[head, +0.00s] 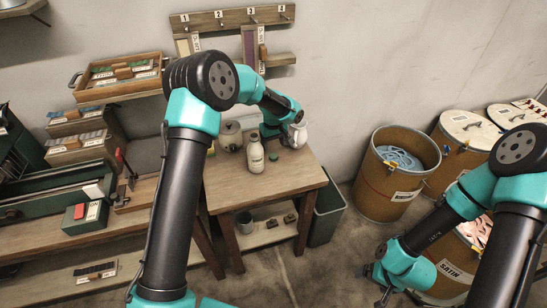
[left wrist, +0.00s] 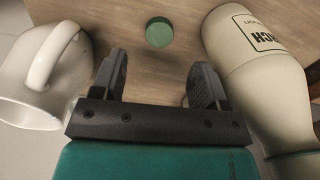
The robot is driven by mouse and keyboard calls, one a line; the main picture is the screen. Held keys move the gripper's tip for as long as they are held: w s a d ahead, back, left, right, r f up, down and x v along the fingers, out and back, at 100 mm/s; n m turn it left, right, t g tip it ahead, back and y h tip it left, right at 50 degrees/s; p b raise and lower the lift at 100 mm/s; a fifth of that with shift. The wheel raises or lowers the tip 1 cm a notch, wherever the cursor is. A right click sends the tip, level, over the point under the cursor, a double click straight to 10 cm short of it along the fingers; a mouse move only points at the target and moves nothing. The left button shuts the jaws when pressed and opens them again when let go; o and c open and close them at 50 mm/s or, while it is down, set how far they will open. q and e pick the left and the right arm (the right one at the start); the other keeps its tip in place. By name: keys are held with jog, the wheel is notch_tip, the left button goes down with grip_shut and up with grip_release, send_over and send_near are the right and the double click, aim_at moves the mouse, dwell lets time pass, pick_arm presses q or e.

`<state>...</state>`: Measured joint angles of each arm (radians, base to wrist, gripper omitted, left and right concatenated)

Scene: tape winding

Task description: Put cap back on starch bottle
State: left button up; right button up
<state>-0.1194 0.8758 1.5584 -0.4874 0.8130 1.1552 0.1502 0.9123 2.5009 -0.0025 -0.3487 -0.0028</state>
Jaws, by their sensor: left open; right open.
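The starch bottle (head: 255,156) is cream with a dark-lettered label and stands on the small wooden table; it also shows at the right of the left wrist view (left wrist: 262,75). The green round cap (head: 273,157) lies flat on the table beside the bottle, and shows at the top of the left wrist view (left wrist: 159,32). My left gripper (left wrist: 160,78) is open and empty, with the cap ahead of its fingers and the bottle to one side. My right gripper (head: 376,283) is open, low over the floor, away from the table.
A white mug (left wrist: 45,80) stands close to the left gripper, opposite the bottle. A green bin (head: 327,210) is at the table's right, and fibre drums (head: 380,188) stand further right. The table front (head: 250,195) is clear.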

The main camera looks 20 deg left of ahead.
aim_at(273, 156)
pick_arm(q)
jog(key=shift+f, duration=0.65)
jog(key=shift+f, duration=0.1)
jog(key=shift+f, duration=2.5)
jog(key=shift+c, duration=0.3)
jog(key=c, duration=0.9)
